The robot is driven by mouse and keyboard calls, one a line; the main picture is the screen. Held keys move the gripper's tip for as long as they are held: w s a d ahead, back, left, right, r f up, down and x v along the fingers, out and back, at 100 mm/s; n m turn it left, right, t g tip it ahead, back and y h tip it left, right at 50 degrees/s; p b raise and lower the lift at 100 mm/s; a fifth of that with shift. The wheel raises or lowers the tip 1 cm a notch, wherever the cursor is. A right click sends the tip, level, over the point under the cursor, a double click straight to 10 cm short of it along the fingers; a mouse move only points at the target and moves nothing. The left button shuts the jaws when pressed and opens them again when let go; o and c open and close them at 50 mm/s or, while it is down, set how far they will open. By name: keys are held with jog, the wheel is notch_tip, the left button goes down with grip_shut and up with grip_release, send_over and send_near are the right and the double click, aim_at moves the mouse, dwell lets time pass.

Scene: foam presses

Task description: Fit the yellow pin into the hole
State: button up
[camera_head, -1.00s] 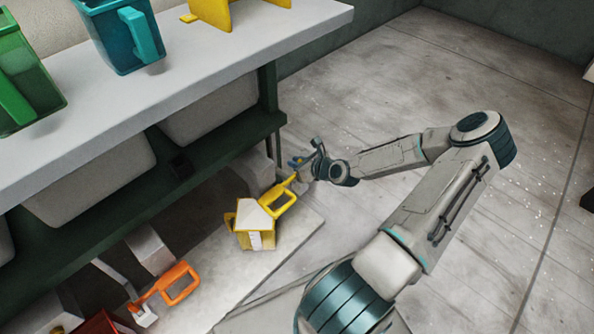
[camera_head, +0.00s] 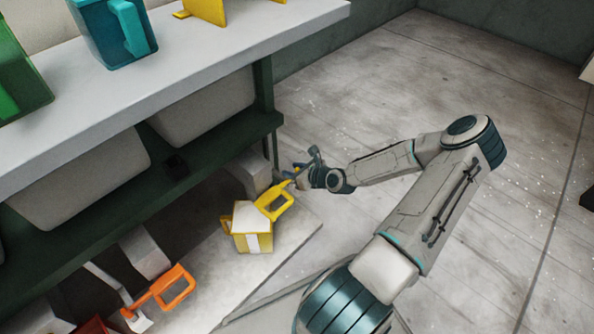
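My gripper (camera_head: 303,172) is at the end of my arm, low beside the right end of the bench. It is beside a yellow handle-shaped piece (camera_head: 275,201), whose upper end reaches to the fingers. The picture is too small to tell whether the fingers are closed on it. Below is a yellow box-like press (camera_head: 252,242) with a white top and a white front stripe, standing on a pale low slab (camera_head: 222,262). I cannot make out a separate yellow pin or the hole.
An orange handle (camera_head: 174,287) is on the slab's left. A grey block (camera_head: 252,170) stands behind the yellow press. A bench (camera_head: 190,80) overhangs the left, carrying a teal container (camera_head: 105,38), a green container (camera_head: 18,75) and a yellow part (camera_head: 203,10). Open floor lies right.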

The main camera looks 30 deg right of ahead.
jog(key=shift+r, duration=0.2)
jog(key=shift+p+v, duration=2.4)
jog(key=shift+v, duration=3.5)
jog(key=s+a+r+n+g+h, duration=0.2)
jog(key=s+a+n+g, duration=0.4)
jog(key=n+g, duration=0.65)
jog(key=s+a+r+n, duration=0.3)
jog(key=r+n, duration=0.3)
jog(key=r, duration=0.2)
jog(key=s+a+r+n+t+h, duration=0.1)
jog(key=s+a+r+n, duration=0.2)
jog(key=a+r+n, duration=0.3)
jog(key=s+a+r+n+t+h, duration=0.1)
jog(key=s+a+r+n, duration=0.2)
jog(key=r+n, duration=0.4)
notch_tip(320, 180, up, 4)
jog(key=shift+s+a+f+n, duration=0.2)
jog(key=shift+a+n, duration=0.15)
jog(key=shift+a, duration=0.5)
